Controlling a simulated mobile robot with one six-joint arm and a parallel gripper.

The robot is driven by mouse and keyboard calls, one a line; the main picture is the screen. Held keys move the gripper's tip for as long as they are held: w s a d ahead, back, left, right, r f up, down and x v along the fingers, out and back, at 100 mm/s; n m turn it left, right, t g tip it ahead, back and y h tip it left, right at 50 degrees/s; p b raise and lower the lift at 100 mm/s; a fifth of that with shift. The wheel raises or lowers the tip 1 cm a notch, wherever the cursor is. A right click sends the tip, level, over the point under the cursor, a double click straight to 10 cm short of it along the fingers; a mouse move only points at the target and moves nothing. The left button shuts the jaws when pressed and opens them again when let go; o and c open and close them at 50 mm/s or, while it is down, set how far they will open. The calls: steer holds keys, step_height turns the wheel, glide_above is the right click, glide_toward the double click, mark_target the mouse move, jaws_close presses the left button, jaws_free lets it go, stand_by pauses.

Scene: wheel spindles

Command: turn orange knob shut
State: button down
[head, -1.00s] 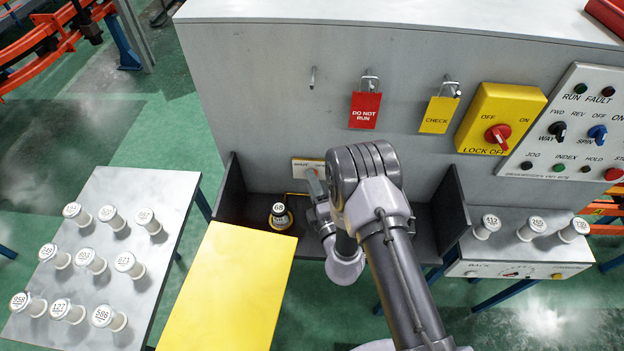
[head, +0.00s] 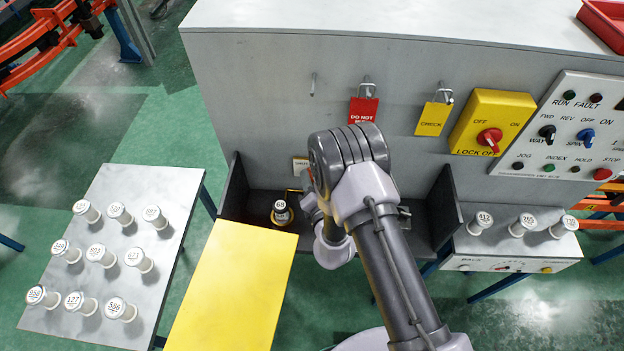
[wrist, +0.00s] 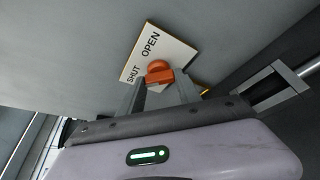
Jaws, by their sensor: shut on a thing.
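The orange knob (wrist: 158,71) sits on a pale label plate (wrist: 172,50) marked OPEN and SHUT in the wrist view. My gripper (wrist: 161,84) has one finger on each side of the knob and is shut on it. The word OPEN is above the knob and SHUT is to its left in this view. Which word the knob points at cannot be told. In the head view only the left edge of the label plate (head: 300,164) shows. My arm hides the knob and the fingers there.
A dark open tray (head: 238,200) juts out below the plate, with a bottle marked 68 (head: 281,213) in it. A yellow panel (head: 235,285) lies in front. Red (head: 362,111) and yellow (head: 433,119) tags hang above. White spools stand on the tables at both sides.

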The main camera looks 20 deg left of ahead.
steer(key=shift+r, duration=0.1)
stand_by(0.3)
steer(key=c, duration=0.8)
jaws_free()
steer(key=shift+c, duration=0.2)
